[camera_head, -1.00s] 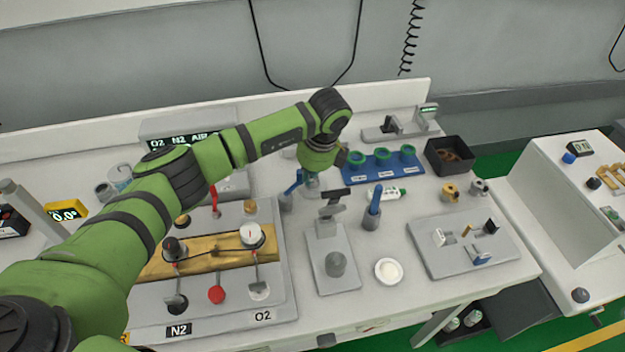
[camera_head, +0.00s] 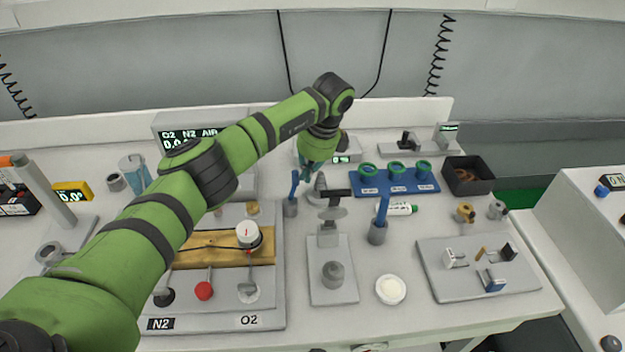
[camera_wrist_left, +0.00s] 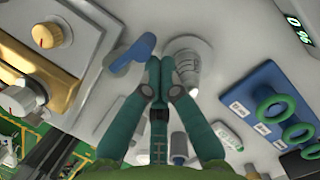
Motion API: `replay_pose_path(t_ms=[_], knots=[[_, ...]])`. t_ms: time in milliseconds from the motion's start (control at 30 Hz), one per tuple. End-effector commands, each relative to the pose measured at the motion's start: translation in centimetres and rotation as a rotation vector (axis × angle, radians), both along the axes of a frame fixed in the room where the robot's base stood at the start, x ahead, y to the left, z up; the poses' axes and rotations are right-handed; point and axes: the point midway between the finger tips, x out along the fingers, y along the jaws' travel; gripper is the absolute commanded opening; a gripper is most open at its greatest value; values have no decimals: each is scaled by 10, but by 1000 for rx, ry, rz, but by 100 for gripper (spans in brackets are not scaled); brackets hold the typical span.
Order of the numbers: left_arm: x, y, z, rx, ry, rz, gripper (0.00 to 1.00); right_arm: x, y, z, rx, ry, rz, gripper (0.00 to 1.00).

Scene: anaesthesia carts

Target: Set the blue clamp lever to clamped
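A small blue-topped piece (camera_head: 491,281), possibly the blue clamp lever, sits on a grey plate (camera_head: 440,280) at the right of the bench; its setting is too small to read. Two blue handles stand in grey holders: one at the centre left (camera_head: 294,185), one further right (camera_head: 382,207). My left gripper (camera_head: 308,172) points down near the first handle, far left of the plate. In the left wrist view its green fingers (camera_wrist_left: 160,66) are together with nothing visible between them, near a blue handle (camera_wrist_left: 135,52). My right gripper is out of view.
A grey stand with a dark top (camera_head: 328,235) and a white dish (camera_head: 390,290) lie between gripper and plate. A blue rack with green rings (camera_head: 395,187) and a black bin (camera_head: 467,178) stand behind. The gas panel (camera_head: 275,300) is at left.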

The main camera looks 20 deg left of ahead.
Motion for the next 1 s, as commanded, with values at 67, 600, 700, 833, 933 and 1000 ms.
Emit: replay_pose_path(t_ms=[67,600,700,833,933,1000], knots=[[1,3,-1,1,0,50,0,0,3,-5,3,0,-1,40],[2,10,1,0,0,108,0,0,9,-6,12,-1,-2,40],[-1,8,2,0,0,106,0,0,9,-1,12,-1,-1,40],[-6,6,2,0,1,107,0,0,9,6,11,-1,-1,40],[-9,3,2,0,0,107,0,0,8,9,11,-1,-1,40],[-10,2,1,0,0,107,0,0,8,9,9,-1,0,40]])
